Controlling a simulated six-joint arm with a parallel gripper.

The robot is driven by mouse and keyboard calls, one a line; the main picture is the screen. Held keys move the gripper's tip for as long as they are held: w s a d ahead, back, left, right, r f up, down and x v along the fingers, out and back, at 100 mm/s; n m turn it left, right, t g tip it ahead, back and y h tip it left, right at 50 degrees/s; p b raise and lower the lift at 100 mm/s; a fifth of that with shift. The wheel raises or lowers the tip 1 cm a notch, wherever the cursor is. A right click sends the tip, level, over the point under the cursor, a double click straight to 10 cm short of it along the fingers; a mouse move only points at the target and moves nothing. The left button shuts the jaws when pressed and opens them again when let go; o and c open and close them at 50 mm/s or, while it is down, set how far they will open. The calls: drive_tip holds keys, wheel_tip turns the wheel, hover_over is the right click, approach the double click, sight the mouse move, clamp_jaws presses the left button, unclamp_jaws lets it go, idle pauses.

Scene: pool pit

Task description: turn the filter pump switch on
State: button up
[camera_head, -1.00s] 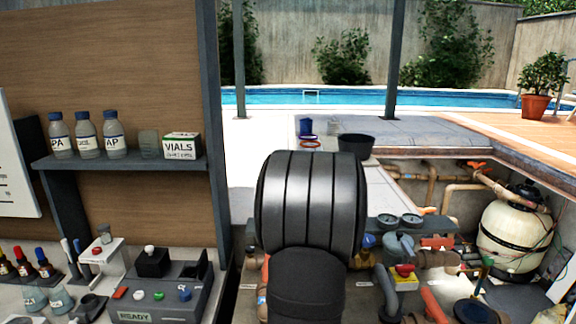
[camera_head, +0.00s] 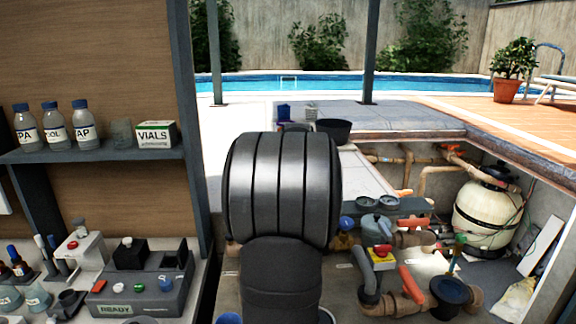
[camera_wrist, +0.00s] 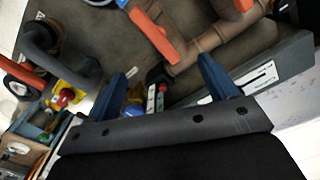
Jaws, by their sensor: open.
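In the wrist view, my gripper (camera_wrist: 162,68) is open, with its two blue fingers well apart and nothing held. A small dark box with red, white and green parts (camera_wrist: 158,97) shows between the fingers; it may be the pump switch, but its setting is too small to read. A yellow box with a red knob (camera_wrist: 66,97) lies left of the fingers. In the head view, the yellow box with a red knob (camera_head: 381,256) is mounted among the pipes, right of my arm. My arm hides the gripper and the small dark box there.
A cream filter tank (camera_head: 487,215) stands at right. A bench with a grey READY device (camera_head: 145,285) and a shelf (camera_head: 95,155) are at left.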

drive_tip(key=shift+c, duration=0.7)
wheel_tip(320, 180, up, 11)
drive_tip(key=n, duration=0.5)
hover_over(383, 246)
wheel_tip(383, 246, down, 17)
drive_tip(key=shift+w+r, duration=0.1)
drive_tip(key=shift+c, duration=0.5)
drive_tip(key=c, duration=0.9)
